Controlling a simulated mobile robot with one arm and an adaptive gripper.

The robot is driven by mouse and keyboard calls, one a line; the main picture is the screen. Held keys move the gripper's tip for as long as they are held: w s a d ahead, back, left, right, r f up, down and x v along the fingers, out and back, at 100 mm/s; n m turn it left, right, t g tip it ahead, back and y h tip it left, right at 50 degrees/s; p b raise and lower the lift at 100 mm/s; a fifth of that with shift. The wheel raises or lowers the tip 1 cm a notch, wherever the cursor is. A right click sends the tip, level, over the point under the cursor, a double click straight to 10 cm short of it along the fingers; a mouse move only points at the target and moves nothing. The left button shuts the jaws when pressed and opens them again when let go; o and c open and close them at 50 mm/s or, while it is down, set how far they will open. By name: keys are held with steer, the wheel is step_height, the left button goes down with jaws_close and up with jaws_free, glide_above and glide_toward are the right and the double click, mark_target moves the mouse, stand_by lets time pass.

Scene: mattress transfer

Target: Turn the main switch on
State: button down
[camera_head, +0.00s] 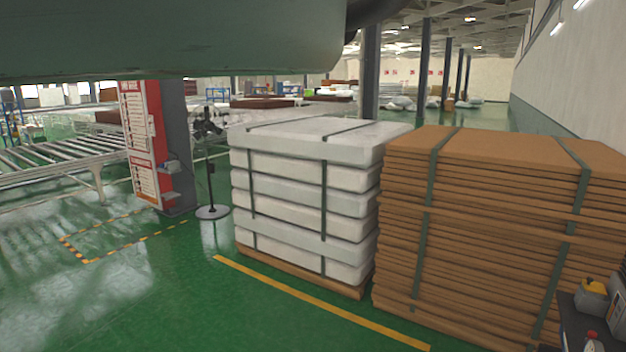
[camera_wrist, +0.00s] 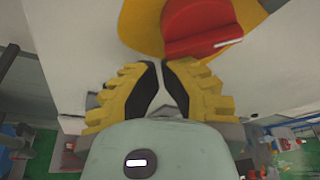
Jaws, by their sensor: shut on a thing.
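The main switch shows at the top of the wrist view as a red knob (camera_wrist: 203,27) on a round yellow plate (camera_wrist: 143,28). The plate sits on a pale grey panel (camera_wrist: 85,45). The knob's bar lies slanted, nearly level in the picture. My gripper (camera_wrist: 162,64) has yellow fingers with black inner pads. The fingertips are close together at the knob's lower left edge, and the gripper is shut on the knob. The exact contact is hard to see. The switch and the gripper are not visible in the head view.
In the head view, a strapped stack of white mattresses (camera_head: 300,185) stands beside a strapped stack of brown boards (camera_head: 490,225). A red-and-white sign board (camera_head: 140,145), a black stand (camera_head: 211,165) and a roller conveyor (camera_head: 60,160) are at left. Green floor (camera_head: 170,300) is clear in front.

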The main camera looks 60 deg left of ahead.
steer(key=shift+w+a+r+m+t+y, duration=0.25)
steer(key=shift+w+m+t, duration=0.1)
steer(key=shift+m, duration=0.3)
steer(key=shift+w+a+r+m+t+y, duration=0.1)
steer(key=shift+w+m+t+y, duration=0.2)
steer(key=shift+m, duration=0.35)
steer(key=shift+w+a+r+m+t+y, duration=0.1)
steer(key=shift+w+r+m+t+y, duration=0.15)
steer(key=shift+m+t, duration=0.4)
steer(key=shift+w+r+m+t+y, duration=0.1)
steer(key=shift+w+r+m+t, duration=0.15)
steer(key=shift+m, duration=0.7)
stand_by(1.9)
steer(key=shift+r, duration=0.15)
